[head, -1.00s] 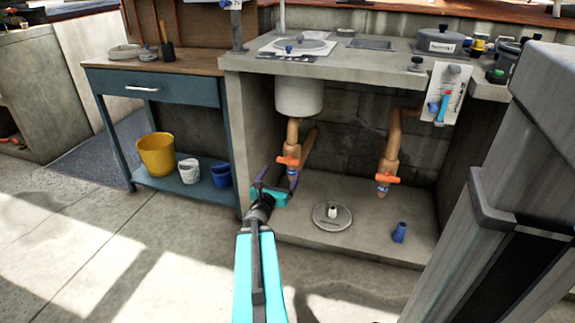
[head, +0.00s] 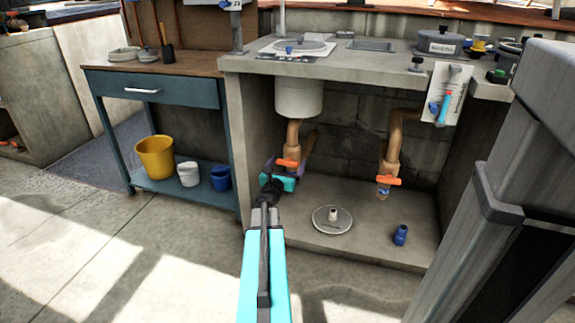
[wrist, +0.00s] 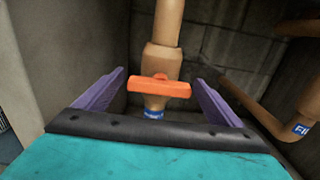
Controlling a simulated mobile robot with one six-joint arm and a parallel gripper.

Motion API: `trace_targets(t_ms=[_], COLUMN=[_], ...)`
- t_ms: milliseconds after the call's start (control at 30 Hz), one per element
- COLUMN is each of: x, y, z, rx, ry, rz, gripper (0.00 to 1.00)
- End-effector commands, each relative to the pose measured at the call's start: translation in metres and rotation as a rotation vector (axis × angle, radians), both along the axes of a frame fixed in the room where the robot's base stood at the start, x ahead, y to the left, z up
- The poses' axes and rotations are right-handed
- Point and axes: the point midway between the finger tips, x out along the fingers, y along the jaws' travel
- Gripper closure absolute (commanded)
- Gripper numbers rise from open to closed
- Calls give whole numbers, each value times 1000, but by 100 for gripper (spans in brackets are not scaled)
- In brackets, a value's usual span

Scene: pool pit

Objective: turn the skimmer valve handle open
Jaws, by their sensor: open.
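An orange valve handle (head: 288,163) sits on the left tan pipe, under the white bowl. It lies crosswise to the upright pipe. In the wrist view the handle (wrist: 158,87) shows between my two purple fingers, with a blue band below it whose lettering I cannot read. My gripper (head: 285,169) is open, its teal body just below and in front of the handle. Its fingers (wrist: 158,76) stand to either side of the handle, with visible gaps. A second orange handle (head: 388,180) is on the right pipe, also crosswise, with a blue label below.
A round disc (head: 332,219) and a blue fitting (head: 400,234) lie on the cabinet floor. The counter (head: 350,64) overhangs the pipes. The cabinet's left side wall (wrist: 55,55) is close to my gripper. A blue bench (head: 150,89) stands left. Floor in front is clear.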

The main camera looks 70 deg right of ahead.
Motion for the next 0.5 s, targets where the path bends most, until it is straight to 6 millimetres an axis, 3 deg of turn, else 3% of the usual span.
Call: trace_targets(t_ms=[400,500], x=[0,0], y=[-4,-4], z=[0,0], rx=[0,0], ry=[0,0], rz=[0,0], gripper=[11,26])
